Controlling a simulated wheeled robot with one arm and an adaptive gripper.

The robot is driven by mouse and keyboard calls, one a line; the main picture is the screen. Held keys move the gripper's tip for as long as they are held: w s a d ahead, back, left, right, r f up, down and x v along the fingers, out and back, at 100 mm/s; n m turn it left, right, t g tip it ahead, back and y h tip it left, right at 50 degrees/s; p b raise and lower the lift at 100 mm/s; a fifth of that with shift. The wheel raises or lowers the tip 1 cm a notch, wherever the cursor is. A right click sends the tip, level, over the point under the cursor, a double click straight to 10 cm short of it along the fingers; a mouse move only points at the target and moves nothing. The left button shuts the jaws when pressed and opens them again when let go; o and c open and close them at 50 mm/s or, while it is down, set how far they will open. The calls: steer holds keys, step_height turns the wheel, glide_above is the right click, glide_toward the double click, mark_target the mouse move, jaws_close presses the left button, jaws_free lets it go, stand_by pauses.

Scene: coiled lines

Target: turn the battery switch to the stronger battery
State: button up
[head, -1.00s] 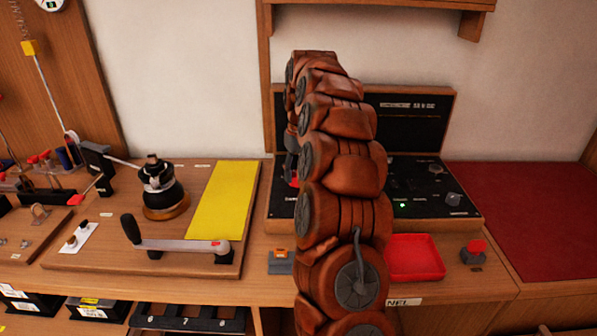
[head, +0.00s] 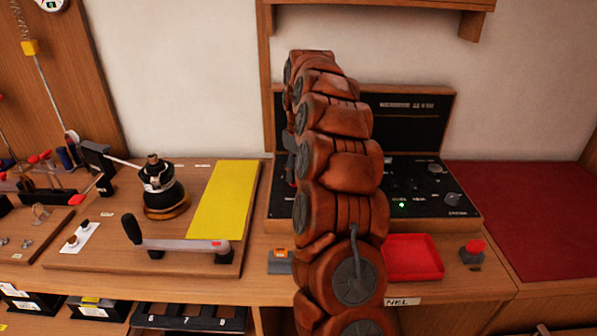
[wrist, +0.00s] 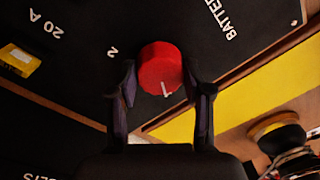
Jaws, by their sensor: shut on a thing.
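The battery switch is a round red knob (wrist: 160,66) with a white pointer mark, on a black panel (wrist: 90,22). In the wrist view its pointer aims toward the bottom of the picture, slightly right. A "2" is printed to its left and "BATTER…" at upper right, cut off by the picture edge. My gripper (wrist: 160,78) has one finger on each side of the knob and is shut on it. In the head view my arm hides most of the panel's left part, including the switch.
On the panel (head: 425,170) a green light glows right of my arm, near grey knobs. A red tray (head: 412,258) and a red button (head: 473,250) stand in front. At left are a winch (head: 160,188), its handle (head: 180,245) and a yellow strip (head: 222,200).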

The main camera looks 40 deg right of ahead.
steer(key=o, duration=1.2)
steer(key=shift+c, duration=0.2)
steer(key=shift+w+d+r, duration=0.1)
steer(key=shift+d+r, duration=0.05)
steer(key=shift+r, duration=1.6)
steer(key=shift+d+r, duration=0.1)
steer(key=shift+r, duration=1.9)
